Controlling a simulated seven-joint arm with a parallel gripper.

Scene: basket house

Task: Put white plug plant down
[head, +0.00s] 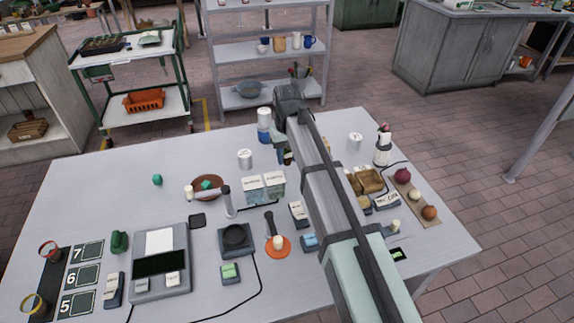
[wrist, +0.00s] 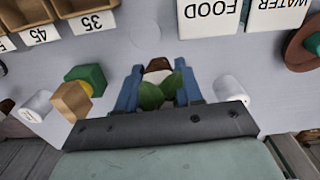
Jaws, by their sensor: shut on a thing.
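My gripper (wrist: 158,88) has its blue fingers shut on the plug plant (wrist: 160,92), one finger on each side. The plant shows green leaves, with a brown part and a bit of white beyond them. In the head view my gripper (head: 284,155) is over the table behind the middle, beside the clear boxes, and my arm hides much of it. The plant is only a small dark patch there. I cannot tell whether its base touches the table (wrist: 140,20). A faint round mark (wrist: 173,38) lies on the bare tabletop just beyond it.
White FOOD (wrist: 208,18) and WATER (wrist: 277,15) labels are near the plant. A green block (wrist: 88,74), a wooden block (wrist: 71,101) and white cylinders (wrist: 229,88) stand around my gripper. The table's left back is mostly clear.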

